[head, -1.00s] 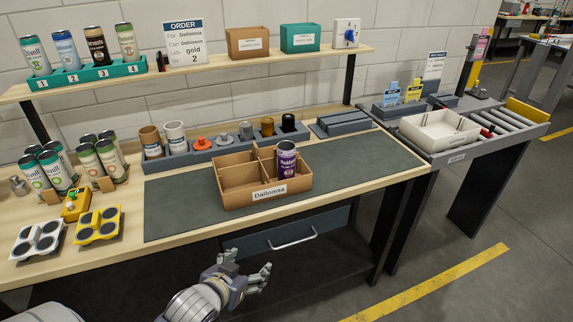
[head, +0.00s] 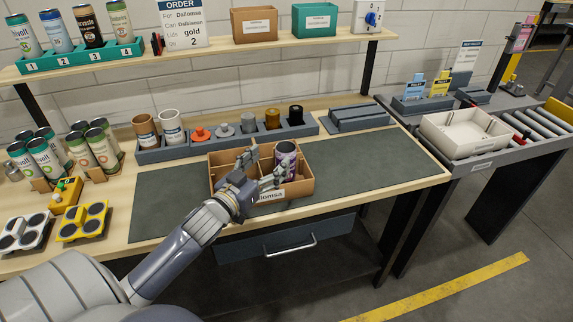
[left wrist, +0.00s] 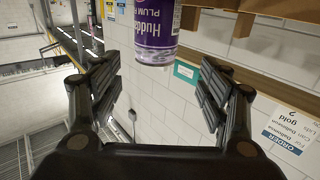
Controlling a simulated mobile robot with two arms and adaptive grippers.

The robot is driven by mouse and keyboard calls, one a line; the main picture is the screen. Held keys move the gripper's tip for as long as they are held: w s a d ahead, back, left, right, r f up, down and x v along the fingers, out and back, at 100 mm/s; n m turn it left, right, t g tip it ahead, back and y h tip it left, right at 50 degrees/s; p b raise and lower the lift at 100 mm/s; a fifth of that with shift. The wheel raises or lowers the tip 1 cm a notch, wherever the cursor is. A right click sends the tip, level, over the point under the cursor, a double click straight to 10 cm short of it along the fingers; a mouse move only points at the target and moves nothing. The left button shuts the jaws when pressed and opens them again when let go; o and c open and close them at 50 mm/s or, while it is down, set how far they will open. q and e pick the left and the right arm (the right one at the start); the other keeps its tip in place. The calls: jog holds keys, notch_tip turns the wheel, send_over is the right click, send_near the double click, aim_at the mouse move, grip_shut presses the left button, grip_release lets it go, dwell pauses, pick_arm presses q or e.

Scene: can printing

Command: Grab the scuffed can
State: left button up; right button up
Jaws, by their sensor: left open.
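A purple can (head: 285,160) stands upright in the right part of the divided cardboard box labelled Dallomsa (head: 221,190) on the dark mat. Its side looks patchy with pale marks in the head view. My left gripper (head: 266,168) is open, over the box just left of the can, and hides part of the box. In the left wrist view the purple can (left wrist: 150,35) shows at the top, with its label readable, beyond and between the spread fingers (left wrist: 160,88). Nothing is between the finger pads. My right gripper is out of view.
A grey holder (head: 190,148) with cups and several lids stands behind the box. Groups of cans (head: 95,155) stand at left, beside yellow (head: 85,222) and white can carriers. A shelf with an order sign runs above. The mat right of the box (head: 370,165) is clear.

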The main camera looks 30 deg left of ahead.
aim_at(280, 152)
pick_arm(q)
jog(key=shift+w+f, duration=0.15)
jog(key=shift+w, duration=1)
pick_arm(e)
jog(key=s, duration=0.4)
pick_arm(q)
jog(key=shift+w, duration=0.3)
jog(key=shift+w+d+r+p, duration=0.1)
jog(key=shift+w+r+p, duration=0.1)
jog(key=shift+w+p, duration=0.3)
jog(key=shift+w+d+r+p, duration=0.15)
jog(key=shift+w+p, duration=0.2)
jog(key=shift+w, duration=0.25)
jog(key=shift+w+f, duration=0.2)
jog(key=shift+w, duration=1.2)
jog(key=shift+s, duration=0.1)
jog(key=c, duration=0.8)
jog(key=shift+c, duration=0.2)
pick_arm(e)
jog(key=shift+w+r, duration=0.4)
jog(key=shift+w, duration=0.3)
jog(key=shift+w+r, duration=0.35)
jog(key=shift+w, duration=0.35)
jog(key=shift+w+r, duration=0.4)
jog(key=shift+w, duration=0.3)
